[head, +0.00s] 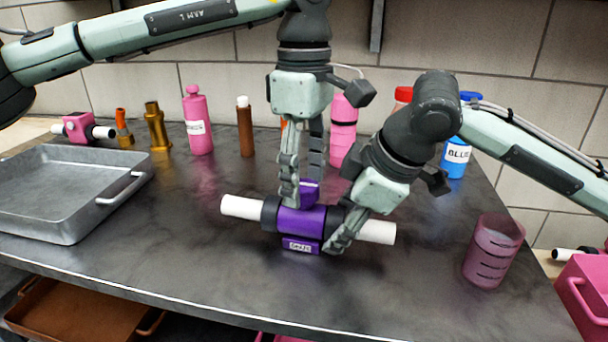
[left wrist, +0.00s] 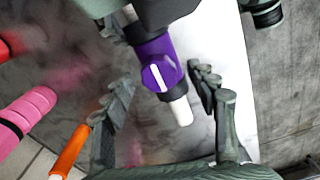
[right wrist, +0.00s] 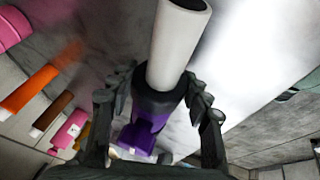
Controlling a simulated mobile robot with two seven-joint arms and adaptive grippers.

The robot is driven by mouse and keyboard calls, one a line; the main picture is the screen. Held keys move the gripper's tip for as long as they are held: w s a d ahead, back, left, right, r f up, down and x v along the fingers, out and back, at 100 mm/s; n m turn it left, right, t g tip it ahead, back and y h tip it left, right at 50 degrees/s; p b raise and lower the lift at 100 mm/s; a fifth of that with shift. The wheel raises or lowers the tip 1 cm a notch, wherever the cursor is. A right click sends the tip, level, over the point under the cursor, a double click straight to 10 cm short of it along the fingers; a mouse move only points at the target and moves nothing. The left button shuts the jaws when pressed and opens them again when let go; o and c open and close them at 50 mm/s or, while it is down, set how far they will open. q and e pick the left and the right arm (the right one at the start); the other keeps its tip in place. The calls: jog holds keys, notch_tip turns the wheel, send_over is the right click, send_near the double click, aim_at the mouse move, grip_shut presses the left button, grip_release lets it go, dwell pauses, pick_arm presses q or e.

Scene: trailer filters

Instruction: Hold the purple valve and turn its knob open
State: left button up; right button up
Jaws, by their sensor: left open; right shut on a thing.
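The purple valve (head: 302,221) lies on the dark counter with white pipe ends to left and right and a small label on its front. Its purple knob (left wrist: 159,75), with a white line across it, faces up on top. My right gripper (head: 335,240) is shut on the valve's dark collar at the right; the right wrist view shows the fingers on both sides of the valve (right wrist: 146,135). My left gripper (head: 302,195) points down over the knob, fingers open. In the left wrist view the fingers stand apart on either side of the knob.
A grey metal tray (head: 60,225) stands at the left. Pink (head: 197,125), brown (head: 245,130) and blue (head: 457,145) bottles line the back. A pink translucent cup (head: 493,252) stands at the right. The counter's front is clear.

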aim_at(304, 185)
pick_arm(q)
jog(key=shift+r, duration=0.1)
notch_tip(304, 185, up, 12)
dwell(0.5)
pick_arm(e)
jog(key=o, duration=1.5)
